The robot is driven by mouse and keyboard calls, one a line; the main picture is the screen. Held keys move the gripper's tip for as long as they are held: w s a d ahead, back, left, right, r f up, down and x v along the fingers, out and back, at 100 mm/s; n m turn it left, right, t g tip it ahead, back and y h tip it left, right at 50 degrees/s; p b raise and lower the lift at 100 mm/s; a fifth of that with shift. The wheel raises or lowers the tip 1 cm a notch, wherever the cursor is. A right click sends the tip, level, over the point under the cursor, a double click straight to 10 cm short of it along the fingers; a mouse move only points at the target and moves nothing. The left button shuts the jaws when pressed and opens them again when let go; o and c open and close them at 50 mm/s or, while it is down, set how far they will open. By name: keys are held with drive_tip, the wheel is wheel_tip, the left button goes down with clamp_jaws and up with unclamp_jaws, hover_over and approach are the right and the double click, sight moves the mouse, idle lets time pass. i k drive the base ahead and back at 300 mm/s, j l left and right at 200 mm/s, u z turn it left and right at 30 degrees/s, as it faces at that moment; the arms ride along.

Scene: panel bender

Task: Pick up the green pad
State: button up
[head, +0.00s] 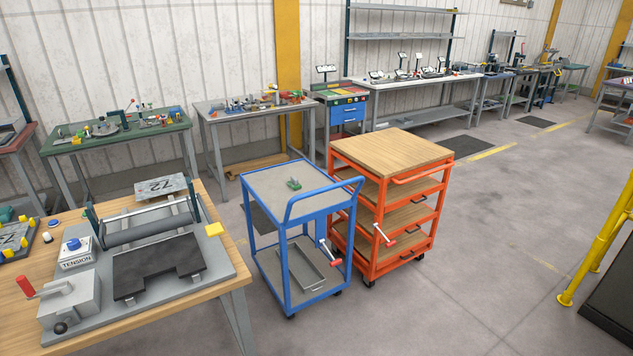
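A small green object (293,183), which looks like the green pad, lies on the grey top of the blue cart (325,211). It is small in the head view, and its exact shape is hard to make out. It sits near the middle of the cart's top with clear surface around it. My gripper is not in view.
A wooden table (225,262) with a roller machine (150,228) stands at the left front. An orange cart (390,150) stands right beside the blue cart. Yellow railing (600,235) is at the right. Open floor (480,260) lies between.

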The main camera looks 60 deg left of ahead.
sight(294, 184)
drive_tip(key=u, duration=2.1)
drive_tip(key=z, duration=2.85)
drive_tip(key=u, duration=2.85)
drive_tip(key=i+z, duration=0.2)
drive_tip(key=k, duration=0.1)
